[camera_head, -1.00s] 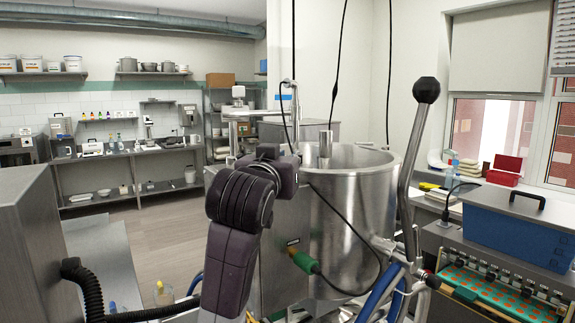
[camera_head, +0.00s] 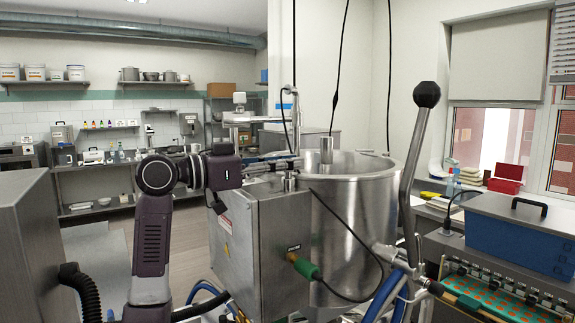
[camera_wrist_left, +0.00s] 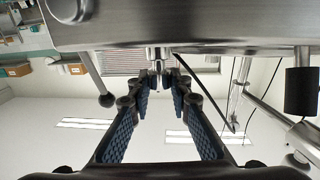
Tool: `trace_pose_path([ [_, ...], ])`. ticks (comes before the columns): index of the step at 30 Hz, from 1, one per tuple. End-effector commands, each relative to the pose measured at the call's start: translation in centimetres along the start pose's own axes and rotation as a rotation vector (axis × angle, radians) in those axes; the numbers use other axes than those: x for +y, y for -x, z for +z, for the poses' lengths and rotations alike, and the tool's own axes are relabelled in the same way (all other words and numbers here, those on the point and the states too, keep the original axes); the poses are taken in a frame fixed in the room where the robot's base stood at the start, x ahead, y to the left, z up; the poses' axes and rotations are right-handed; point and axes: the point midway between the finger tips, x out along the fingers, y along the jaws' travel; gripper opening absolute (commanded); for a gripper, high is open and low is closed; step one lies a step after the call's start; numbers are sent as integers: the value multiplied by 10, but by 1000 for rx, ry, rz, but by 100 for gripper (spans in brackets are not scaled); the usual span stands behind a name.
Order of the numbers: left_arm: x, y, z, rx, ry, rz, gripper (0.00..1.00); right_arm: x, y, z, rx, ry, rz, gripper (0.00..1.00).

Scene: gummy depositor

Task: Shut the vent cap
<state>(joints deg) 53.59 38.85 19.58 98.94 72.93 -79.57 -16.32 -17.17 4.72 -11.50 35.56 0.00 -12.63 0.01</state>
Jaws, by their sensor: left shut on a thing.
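My left gripper (camera_head: 285,165) reaches from the left over the top of a steel control box (camera_head: 265,230) beside the steel kettle (camera_head: 350,225). A small metal stub (camera_head: 289,183), which looks like the vent cap or its fitting, stands on the box top just below the fingers. In the left wrist view, the blue-padded fingers (camera_wrist_left: 158,88) converge around a short shiny metal fitting (camera_wrist_left: 157,55), probably the vent cap. The gripper is shut on it. Its exact tilt is hard to tell. My right gripper is out of view.
A tall lever with a black ball (camera_head: 426,95) stands right of the kettle. A green cable plug (camera_head: 305,267) sits on the box front. A blue bin (camera_head: 515,235) stands at right. An upright pipe (camera_head: 326,150) rises at the kettle's rim.

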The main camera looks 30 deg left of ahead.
Motion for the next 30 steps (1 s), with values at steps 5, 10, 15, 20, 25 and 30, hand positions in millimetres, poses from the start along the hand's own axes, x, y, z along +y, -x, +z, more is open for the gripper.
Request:
trace_pose_path([
  [5,-1,0,0,-3,1,68,0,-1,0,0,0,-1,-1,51],
  [10,0,-1,1,-3,1,103,0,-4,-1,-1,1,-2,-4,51],
  [15,0,-1,1,-4,0,114,0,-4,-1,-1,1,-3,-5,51],
  [20,0,-1,1,-5,0,115,0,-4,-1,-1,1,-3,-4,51],
  [25,0,-1,2,-5,0,115,22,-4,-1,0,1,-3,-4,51],
  [30,0,-1,1,-4,0,115,36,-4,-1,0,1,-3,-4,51],
])
